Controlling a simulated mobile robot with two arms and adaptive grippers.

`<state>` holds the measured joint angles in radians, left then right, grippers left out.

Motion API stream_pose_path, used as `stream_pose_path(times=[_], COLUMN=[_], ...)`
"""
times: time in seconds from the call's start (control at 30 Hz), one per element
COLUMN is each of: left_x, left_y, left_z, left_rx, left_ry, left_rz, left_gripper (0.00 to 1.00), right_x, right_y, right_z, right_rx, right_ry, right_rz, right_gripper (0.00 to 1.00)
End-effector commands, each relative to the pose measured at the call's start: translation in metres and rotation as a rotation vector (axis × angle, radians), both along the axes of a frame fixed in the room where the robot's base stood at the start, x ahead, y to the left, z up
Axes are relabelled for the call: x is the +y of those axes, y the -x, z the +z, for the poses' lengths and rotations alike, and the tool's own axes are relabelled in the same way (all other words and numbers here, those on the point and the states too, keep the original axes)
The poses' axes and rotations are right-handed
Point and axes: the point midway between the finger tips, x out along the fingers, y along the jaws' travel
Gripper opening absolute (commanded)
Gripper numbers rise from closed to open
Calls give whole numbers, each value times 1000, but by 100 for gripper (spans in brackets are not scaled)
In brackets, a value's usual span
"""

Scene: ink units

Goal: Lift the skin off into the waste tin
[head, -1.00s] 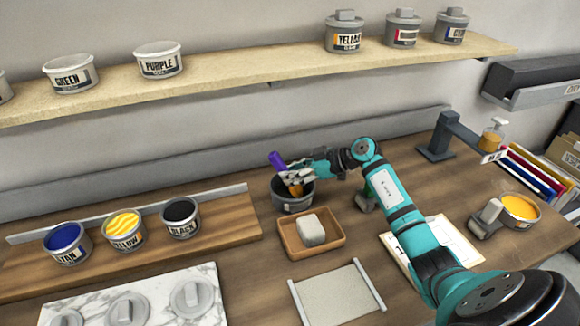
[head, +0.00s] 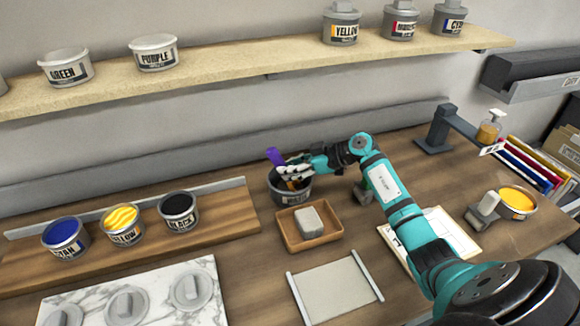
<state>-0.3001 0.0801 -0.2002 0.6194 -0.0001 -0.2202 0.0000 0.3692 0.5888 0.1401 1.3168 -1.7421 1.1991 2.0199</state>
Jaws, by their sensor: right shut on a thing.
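My right gripper (head: 286,171) is shut on a purple-handled tool (head: 275,157) at the waste tin (head: 293,197). The tool's handle sticks up to the left and its lower end is inside the grey tin's mouth. A small orange-yellow patch shows below the fingers at the tin's opening; I cannot tell if it is skin or part of the tool. An open tin of orange-yellow ink (head: 517,200) stands at the right. A yellow tin (head: 122,226) with a wavy, streaked surface stands on the left rack. My left gripper is not in view.
Blue (head: 66,240) and black (head: 179,212) tins flank the streaked one. A tray with a grey block (head: 309,223), a flat pale plate (head: 335,287) and a clipboard (head: 440,232) lie in front. A shelf (head: 250,72) of closed tins runs above.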

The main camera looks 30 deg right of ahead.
Motion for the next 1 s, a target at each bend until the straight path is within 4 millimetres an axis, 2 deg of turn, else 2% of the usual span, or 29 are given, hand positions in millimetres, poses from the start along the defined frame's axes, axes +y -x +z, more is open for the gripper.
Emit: stream_pose_path(times=[0.53,1.0], left_x=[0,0], left_y=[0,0], left_z=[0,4], left_rx=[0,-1], left_ry=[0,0], left_rz=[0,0], left_gripper=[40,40], right_x=[-1,0], right_y=[0,0], right_z=[-10,-9], right_rx=[0,0], right_ry=[1,0], right_rz=[-1,-1], right_gripper=[0,0])
